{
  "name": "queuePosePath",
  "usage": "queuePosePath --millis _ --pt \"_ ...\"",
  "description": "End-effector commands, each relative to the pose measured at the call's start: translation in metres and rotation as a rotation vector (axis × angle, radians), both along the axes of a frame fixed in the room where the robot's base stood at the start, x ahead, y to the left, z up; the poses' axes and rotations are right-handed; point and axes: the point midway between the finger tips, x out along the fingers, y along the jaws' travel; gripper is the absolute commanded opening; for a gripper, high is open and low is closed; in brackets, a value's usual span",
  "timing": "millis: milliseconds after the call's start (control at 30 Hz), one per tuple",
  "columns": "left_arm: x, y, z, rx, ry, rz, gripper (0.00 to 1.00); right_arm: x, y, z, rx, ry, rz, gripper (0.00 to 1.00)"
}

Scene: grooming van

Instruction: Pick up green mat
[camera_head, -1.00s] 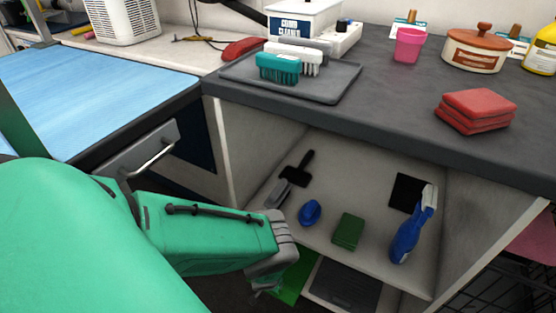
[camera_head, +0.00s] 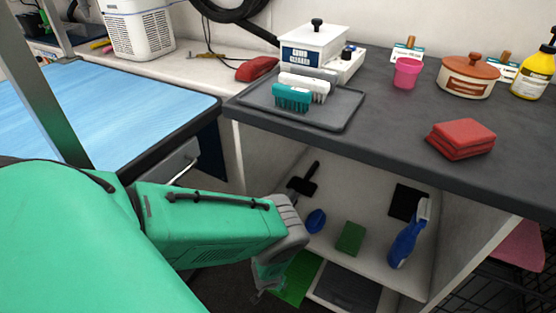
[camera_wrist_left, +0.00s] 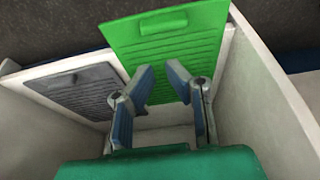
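The green mat (camera_head: 300,279) lies low in the open cabinet, beside a dark grey mat, in the head view. In the left wrist view the ribbed green mat (camera_wrist_left: 168,45) is at the top middle, with a raised grip along its far edge. My left gripper (camera_wrist_left: 162,72) is open, with its two blue-grey fingers pointing toward the mat's near edge. They overlap that edge in the picture, but I cannot tell if they touch it. In the head view my left gripper (camera_head: 262,290) is mostly hidden at the bottom, just left of the mat. My right gripper is not in view.
The dark grey mat (camera_head: 346,289) lies right of the green mat. On the shelf above are a blue brush (camera_head: 316,221), a green block (camera_head: 350,239) and a blue spray bottle (camera_head: 406,244). White cabinet walls (camera_wrist_left: 268,95) stand close around the gripper.

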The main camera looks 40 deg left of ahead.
Motion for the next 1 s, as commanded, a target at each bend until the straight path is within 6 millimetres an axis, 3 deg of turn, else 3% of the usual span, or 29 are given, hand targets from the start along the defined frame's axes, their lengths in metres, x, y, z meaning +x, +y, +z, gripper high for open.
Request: queuePosePath --millis 67,200,300,433,567,800,1000 --pt "0.004 0.013 0.004 -0.009 0.005 0.115 0.38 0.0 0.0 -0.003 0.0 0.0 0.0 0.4" --pt "0.005 0.042 0.009 -0.093 0.049 0.676 0.38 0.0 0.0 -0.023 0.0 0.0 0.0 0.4" --pt "0.005 0.038 0.018 -0.193 0.103 1.107 0.38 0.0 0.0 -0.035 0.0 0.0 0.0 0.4" --pt "0.008 0.019 0.031 -0.289 0.171 1.446 0.38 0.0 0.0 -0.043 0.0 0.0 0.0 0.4" --pt "0.008 0.011 0.024 -0.316 0.197 1.544 0.38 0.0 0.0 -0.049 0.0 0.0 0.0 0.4" --pt "0.008 0.012 -0.025 -0.314 0.195 1.539 0.38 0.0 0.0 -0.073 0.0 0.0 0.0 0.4" --pt "0.009 0.012 -0.048 -0.313 0.193 1.537 0.38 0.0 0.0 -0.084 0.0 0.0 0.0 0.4"
